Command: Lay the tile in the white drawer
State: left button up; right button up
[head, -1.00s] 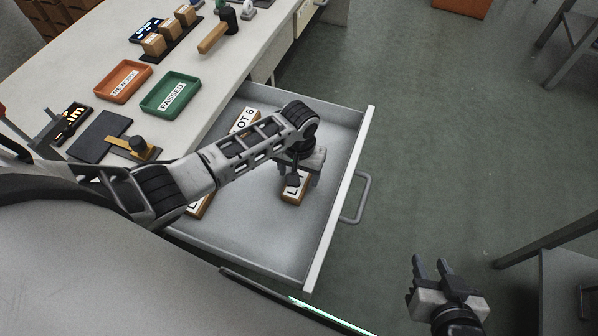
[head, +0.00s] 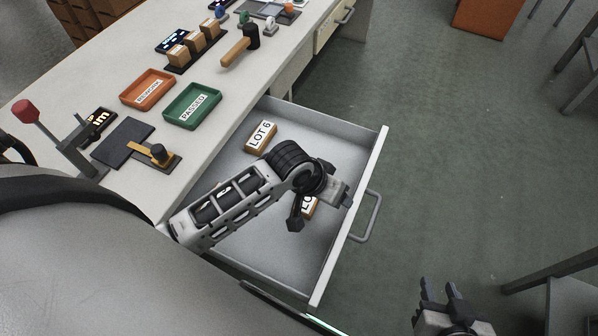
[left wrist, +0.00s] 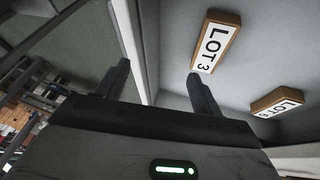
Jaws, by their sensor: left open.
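The white drawer (head: 378,160) is pulled open beside the bench. A wood-edged tile with a white label (head: 310,207) lies on its floor, partly hidden by my left gripper. The left wrist view shows this tile whole, reading LOT 3 (left wrist: 215,42). My left gripper (head: 320,210) is open and empty, above and apart from the tile, near the drawer front. Its spread fingers also show in the left wrist view (left wrist: 160,70). My right gripper (head: 439,290) is open and empty, low over the floor right of the drawer.
A LOT 6 tile (head: 261,136) lies towards the drawer's back. On the bench are a green PASSED tray (head: 192,106), an orange tray (head: 148,89) and a mallet (head: 238,48). The drawer handle (head: 370,222) sticks out.

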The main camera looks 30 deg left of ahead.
pick_arm(q)
jog(key=s+a+m+t, duration=0.1)
jog(key=s+a+t, duration=0.1)
jog(key=s+t, duration=0.3)
jog(key=s, duration=0.4)
jog(key=shift+s+a+r+t, duration=0.35)
jog(key=shift+r+t, duration=0.05)
